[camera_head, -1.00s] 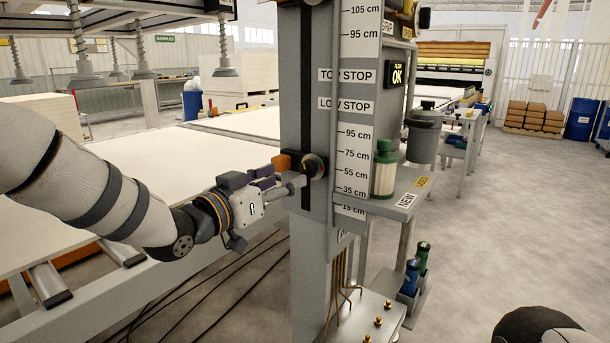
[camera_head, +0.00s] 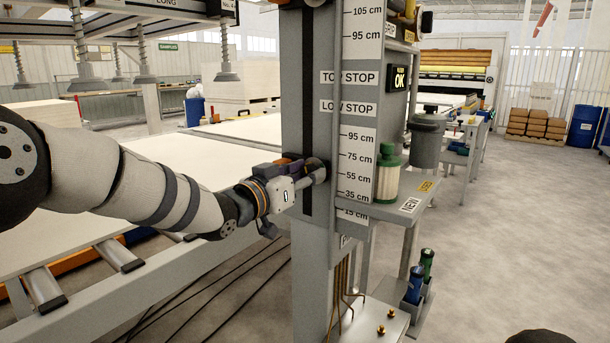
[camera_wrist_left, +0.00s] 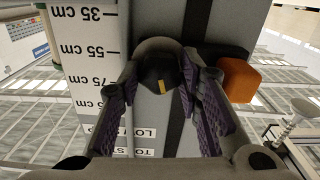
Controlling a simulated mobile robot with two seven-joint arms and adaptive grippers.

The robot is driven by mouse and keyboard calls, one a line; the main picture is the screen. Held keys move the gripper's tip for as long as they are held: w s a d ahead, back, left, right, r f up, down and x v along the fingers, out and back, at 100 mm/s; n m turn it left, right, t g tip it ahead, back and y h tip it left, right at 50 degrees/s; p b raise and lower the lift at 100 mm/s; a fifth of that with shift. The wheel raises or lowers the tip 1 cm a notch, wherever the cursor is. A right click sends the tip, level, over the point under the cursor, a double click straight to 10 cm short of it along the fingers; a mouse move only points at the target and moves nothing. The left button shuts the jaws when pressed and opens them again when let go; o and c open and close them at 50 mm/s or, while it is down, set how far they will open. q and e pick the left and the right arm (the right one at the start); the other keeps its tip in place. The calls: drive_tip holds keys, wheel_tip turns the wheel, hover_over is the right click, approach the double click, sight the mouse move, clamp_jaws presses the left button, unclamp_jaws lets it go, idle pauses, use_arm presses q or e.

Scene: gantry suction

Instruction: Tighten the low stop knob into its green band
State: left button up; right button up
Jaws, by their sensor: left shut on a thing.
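The low stop knob (camera_wrist_left: 158,72) is dark and round with a short yellow mark on its face, seen in the left wrist view. It sits on the slotted face of the grey column (camera_head: 296,90), beside the centimetre scale. My left gripper (camera_head: 315,172) is shut on the knob; in the left wrist view its purple-padded fingers (camera_wrist_left: 160,80) stand on either side of it. In the head view the fingers hide most of the knob. I cannot make out a green band in either view. My right gripper is not in view.
An orange block (camera_wrist_left: 238,78) sits beside the column slot. Right of the column is a shelf (camera_head: 400,200) with a green-capped jar (camera_head: 387,175). A white sheet bed (camera_head: 170,165) lies to the left. Cables run across the floor below my left arm.

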use_arm(q)
drive_tip(key=m, duration=0.3)
drive_tip(key=shift+r+p, duration=0.1)
drive_tip(key=shift+p, duration=0.3)
drive_tip(key=shift+m, duration=1.6)
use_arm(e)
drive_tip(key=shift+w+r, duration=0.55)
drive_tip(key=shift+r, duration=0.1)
use_arm(q)
drive_tip(key=o, duration=1.2)
